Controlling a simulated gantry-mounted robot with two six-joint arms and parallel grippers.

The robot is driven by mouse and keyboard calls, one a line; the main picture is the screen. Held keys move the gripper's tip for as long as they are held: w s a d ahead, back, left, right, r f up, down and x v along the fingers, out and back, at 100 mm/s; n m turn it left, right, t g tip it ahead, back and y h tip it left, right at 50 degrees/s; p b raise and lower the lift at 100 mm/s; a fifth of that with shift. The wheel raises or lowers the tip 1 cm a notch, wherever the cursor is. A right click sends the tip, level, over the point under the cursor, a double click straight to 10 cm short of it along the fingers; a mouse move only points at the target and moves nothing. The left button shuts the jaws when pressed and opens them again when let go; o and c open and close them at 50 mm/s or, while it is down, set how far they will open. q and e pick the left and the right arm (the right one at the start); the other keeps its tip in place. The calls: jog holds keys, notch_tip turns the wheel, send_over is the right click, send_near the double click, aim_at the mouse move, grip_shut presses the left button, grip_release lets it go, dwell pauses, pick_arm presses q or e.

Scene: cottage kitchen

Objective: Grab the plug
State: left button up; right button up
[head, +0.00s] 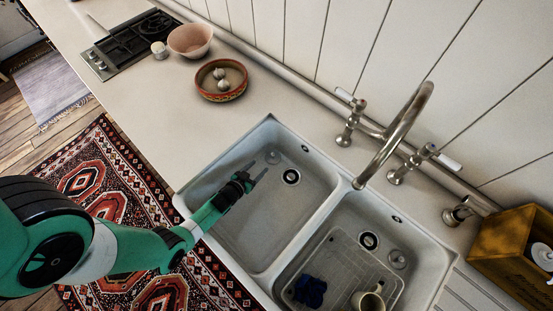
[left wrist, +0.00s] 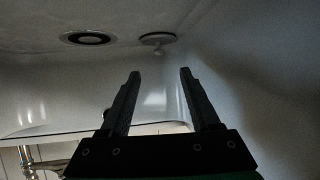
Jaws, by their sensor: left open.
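A pale round plug (head: 273,157) with a small knob lies on the floor of the left sink basin (head: 240,225), near its far left corner and apart from the drain (head: 291,176). The plug (left wrist: 158,38) also shows in the left wrist view, knob towards my fingers, with the dark drain (left wrist: 88,38) to its left. My left gripper (head: 259,170) reaches into this basin and is open and empty. Its fingertips are close to the plug, which lies beyond them in the left wrist view. A second plug (head: 397,258) lies in the right basin. My right gripper is not in view.
The right basin holds a grid mat, a dark blue cloth (head: 309,291) and a mug (head: 370,298). A curved tap (head: 408,118) with two handles stands behind the sink. A bowl with garlic (head: 221,80) and a wooden box (head: 510,245) stand on the counter. Basin walls surround my gripper.

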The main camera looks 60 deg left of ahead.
aim_at(273, 154)
pick_arm(q)
jog(key=shift+w+a+r, duration=0.1)
jog(key=shift+w+a, duration=0.3)
jog(key=shift+w, duration=0.05)
jog(key=b+x, duration=0.4)
jog(key=x, duration=0.1)
jog(key=shift+w+f, duration=0.25)
jog(key=shift+f, duration=0.1)
jog(key=shift+w+a, duration=0.2)
jog(key=shift+w, duration=0.05)
jog(key=b+x, duration=0.4)
jog(key=shift+w+d+f, duration=0.15)
jog(key=shift+f, duration=0.2)
jog(key=shift+w+b, duration=0.3)
jog(key=shift+b, duration=0.1)
jog(key=shift+w+a+r, duration=0.1)
jog(key=shift+a, duration=0.15)
grip_shut()
